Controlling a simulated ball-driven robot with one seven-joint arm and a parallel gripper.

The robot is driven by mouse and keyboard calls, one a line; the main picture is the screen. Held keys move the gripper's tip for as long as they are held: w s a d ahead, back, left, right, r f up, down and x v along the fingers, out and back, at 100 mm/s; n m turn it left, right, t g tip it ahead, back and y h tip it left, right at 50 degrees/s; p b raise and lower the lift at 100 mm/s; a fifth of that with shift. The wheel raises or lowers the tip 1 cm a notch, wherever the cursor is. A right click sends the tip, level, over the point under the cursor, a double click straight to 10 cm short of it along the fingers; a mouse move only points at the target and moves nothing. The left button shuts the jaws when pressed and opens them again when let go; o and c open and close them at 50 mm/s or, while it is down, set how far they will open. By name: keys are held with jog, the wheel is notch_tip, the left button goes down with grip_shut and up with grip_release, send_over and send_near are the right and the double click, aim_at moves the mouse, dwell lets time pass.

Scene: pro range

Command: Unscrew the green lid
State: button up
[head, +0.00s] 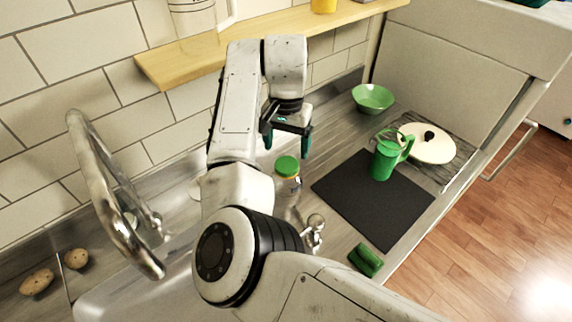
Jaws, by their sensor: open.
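The green lid (287,166) sits on top of a clear glass jar (285,188), which stands upright on the grey counter beside my arm. Part of the jar's left side is close to or behind my arm. My gripper (288,146) is above the lid, pointing down, with its two dark green fingers apart and nothing seen between them. From this view I cannot tell the exact height gap between the fingertips and the lid.
Right of the jar lies a black mat (345,196) with a green pitcher (383,160). Behind are a green bowl (373,97) and a white pan lid (436,150). A metal tap (90,150), potatoes (38,281), a green sponge (366,260) and a wooden shelf (190,63) surround the area.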

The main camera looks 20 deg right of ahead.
aim_at(287, 164)
jog(key=shift+f+b, duration=1.8)
jog(key=shift+f, duration=1)
jog(key=shift+c, duration=0.3)
jog(key=c, duration=0.9)
jog(key=shift+r, duration=0.1)
jog(key=shift+s+n+p, duration=0.1)
jog(key=shift+n+p, duration=1.2)
jog(key=shift+p, duration=0.25)
jog(key=shift+c, duration=0.2)
jog(key=shift+n+p, duration=0.4)
jog(key=shift+n, duration=0.1)
jog(key=shift+d+n, duration=0.1)
jog(key=shift+n, duration=1.1)
